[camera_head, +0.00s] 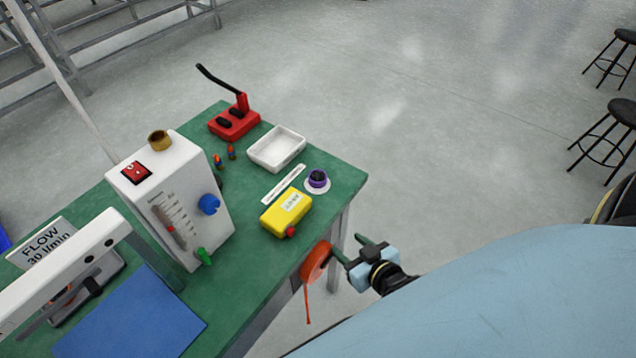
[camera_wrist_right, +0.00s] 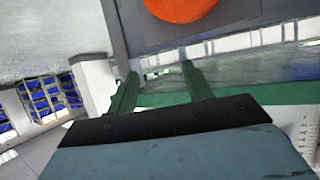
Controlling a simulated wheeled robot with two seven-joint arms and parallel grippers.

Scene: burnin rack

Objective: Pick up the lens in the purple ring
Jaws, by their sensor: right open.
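The lens in the purple ring (camera_head: 318,178) lies on a small white round base near the right corner of the green table (camera_head: 345,186). In the head view my right gripper (camera_head: 348,247) is off the table's right edge, in front of the lens and apart from it. Its two green fingers are spread and nothing shows between them. The fingers also show apart in the right wrist view (camera_wrist_right: 160,82), where the lens is not seen. My left gripper is not in view.
A yellow box (camera_head: 286,212), a white strip (camera_head: 283,185) and a white tray (camera_head: 277,150) stand near the lens. An orange round thing (camera_head: 316,262) hangs at the table edge beside my right gripper. A white flow unit (camera_head: 172,200) stands further left.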

